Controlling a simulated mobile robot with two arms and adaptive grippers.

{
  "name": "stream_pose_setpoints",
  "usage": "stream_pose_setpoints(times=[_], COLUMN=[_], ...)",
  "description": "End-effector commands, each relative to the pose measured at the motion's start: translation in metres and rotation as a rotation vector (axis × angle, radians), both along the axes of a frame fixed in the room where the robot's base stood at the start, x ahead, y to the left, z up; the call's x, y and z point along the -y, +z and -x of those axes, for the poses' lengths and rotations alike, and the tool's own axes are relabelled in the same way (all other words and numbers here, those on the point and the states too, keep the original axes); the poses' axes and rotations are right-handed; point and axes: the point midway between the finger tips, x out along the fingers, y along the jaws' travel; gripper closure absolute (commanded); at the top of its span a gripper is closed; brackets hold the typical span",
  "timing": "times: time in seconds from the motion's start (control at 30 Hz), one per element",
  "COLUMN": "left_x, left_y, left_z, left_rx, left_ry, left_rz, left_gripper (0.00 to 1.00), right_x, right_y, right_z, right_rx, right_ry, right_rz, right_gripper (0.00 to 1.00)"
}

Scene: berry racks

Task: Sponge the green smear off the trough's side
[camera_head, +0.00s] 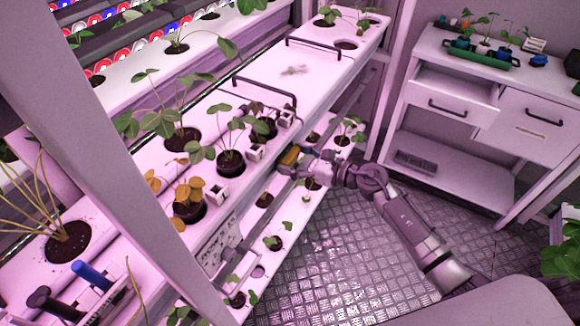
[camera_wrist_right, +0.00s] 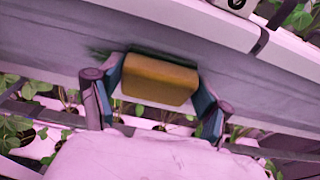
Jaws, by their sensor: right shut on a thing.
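My right gripper (camera_head: 304,162) is shut on a yellow-brown sponge (camera_head: 290,155) beside the upper trough (camera_head: 262,98). In the right wrist view the gripper (camera_wrist_right: 158,92) has one finger at each end of the sponge (camera_wrist_right: 160,78). A dark green layer runs along the sponge's far edge, against or very close to the trough's grey side (camera_wrist_right: 45,62). A dark green smear (camera_wrist_right: 97,53) shows on that side, just left of the sponge. Any smear behind the sponge is hidden. I cannot tell whether the sponge presses on the wall. My left gripper is not in view.
Potted plants (camera_head: 231,160) stand in the upper trough's holes, with black handles (camera_head: 265,92) on its top. A lower trough (camera_head: 285,213) with seedlings lies beneath. A drawer cabinet (camera_head: 478,105) stands at right. The metal floor (camera_head: 330,250) is clear.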

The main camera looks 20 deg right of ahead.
Motion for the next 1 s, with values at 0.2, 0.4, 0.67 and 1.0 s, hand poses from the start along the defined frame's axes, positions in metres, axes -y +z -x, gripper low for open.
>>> stream_pose_setpoints(times=[0.2,0.4,0.67,1.0], left_x=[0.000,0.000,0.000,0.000], left_y=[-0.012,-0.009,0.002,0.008], left_z=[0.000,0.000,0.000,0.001], left_rx=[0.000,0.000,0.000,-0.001], left_ry=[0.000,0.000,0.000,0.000], left_rz=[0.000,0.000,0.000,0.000], left_gripper=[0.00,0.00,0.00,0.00], right_x=[0.009,0.006,-0.009,-0.020], right_y=[0.000,0.002,0.002,0.001], right_z=[-0.010,-0.007,0.010,0.020], right_rx=[0.004,0.002,0.000,0.000], right_ry=[-0.002,-0.001,0.002,0.001], right_rz=[0.000,-0.002,-0.002,-0.002], right_gripper=[0.51,0.51,0.51,0.51])
